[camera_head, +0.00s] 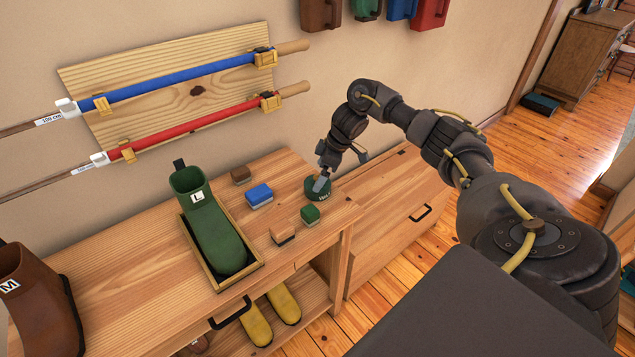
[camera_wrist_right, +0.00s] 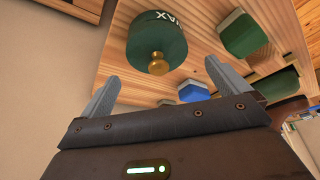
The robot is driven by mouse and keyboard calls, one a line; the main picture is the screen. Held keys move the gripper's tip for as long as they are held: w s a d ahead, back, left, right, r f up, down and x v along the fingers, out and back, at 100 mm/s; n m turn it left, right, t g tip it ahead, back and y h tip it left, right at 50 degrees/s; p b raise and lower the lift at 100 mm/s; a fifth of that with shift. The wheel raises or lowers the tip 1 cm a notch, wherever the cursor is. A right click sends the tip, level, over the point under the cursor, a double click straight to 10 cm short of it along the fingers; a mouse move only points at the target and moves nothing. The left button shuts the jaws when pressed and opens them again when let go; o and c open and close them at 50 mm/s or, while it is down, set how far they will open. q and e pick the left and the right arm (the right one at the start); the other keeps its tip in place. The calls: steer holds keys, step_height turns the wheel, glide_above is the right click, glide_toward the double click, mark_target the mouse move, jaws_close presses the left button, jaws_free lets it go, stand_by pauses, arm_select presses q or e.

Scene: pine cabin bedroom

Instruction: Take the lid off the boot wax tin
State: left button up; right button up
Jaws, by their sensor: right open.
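The boot wax tin (camera_head: 317,190) is round and dark green with white lettering, and stands near the back right of the bench. In the right wrist view the tin (camera_wrist_right: 150,32) shows "WAX" lettering and a lid with a small brass knob (camera_wrist_right: 157,63). The seam between lid and tin is not clear. My right gripper (camera_head: 341,171) is close to the tin. In its wrist view the two fingers of my right gripper (camera_wrist_right: 162,78) are spread, with the knob between and beyond them and nothing held. My left gripper is out of view.
Brushes stand beside the tin: blue (camera_head: 259,195), green (camera_head: 310,214), brown (camera_head: 240,174) and tan (camera_head: 283,233). A green boot (camera_head: 213,228) stands in a wooden tray (camera_head: 262,263). A brown boot (camera_head: 38,300) is at left. Ski poles hang on a wall board (camera_head: 195,95).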

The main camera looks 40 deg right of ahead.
mark_target(318, 176)
steer(key=x, duration=0.3)
steer(key=shift+w+f, duration=0.1)
steer(key=shift+f, duration=0.05)
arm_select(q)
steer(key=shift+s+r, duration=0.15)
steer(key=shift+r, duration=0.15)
arm_select(e)
steer(key=c, duration=1)
